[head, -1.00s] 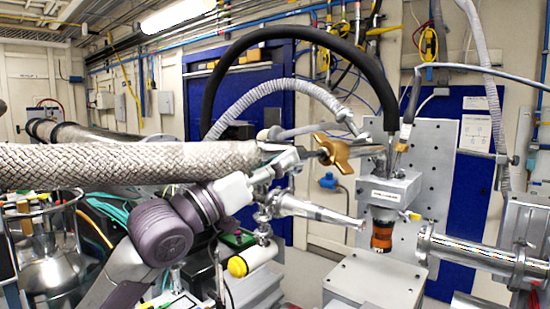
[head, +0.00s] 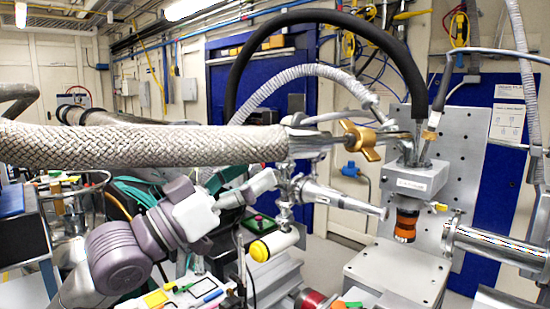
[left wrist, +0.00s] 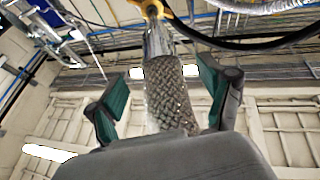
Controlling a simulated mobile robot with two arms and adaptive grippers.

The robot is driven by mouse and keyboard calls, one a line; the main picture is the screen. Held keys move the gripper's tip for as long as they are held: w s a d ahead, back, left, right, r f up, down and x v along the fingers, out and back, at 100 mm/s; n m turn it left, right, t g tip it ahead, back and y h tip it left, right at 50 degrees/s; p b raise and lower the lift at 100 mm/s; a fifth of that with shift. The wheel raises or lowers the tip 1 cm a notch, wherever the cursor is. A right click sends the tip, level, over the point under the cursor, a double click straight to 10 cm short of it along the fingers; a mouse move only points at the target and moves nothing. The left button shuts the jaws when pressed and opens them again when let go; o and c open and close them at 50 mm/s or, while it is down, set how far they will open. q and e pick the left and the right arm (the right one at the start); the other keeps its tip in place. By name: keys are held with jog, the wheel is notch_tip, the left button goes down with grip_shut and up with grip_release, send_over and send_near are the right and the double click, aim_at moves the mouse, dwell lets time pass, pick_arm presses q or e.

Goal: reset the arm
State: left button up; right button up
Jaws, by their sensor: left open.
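My left arm (head: 120,258), purple-grey with a white wrist section, rises from the lower left in the head view. My left gripper (head: 232,179) is beneath the thick braided hose, and little of it can be made out there. In the left wrist view my left gripper (left wrist: 160,82) is open, its two teal-padded fingers wide apart. The braided hose (left wrist: 172,95) shows between and beyond the fingers; I cannot tell how far away it is. Nothing is gripped. My right gripper is not in view.
The braided hose (head: 150,147) crosses above my arm to a metal fitting with a brass handle (head: 362,139). A yellow-capped cylinder (head: 262,249) and a bench with coloured items (head: 190,293) lie close to the arm.

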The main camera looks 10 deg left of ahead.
pick_arm(q)
jog(key=shift+v, duration=0.85)
jog(key=shift+d, duration=0.1)
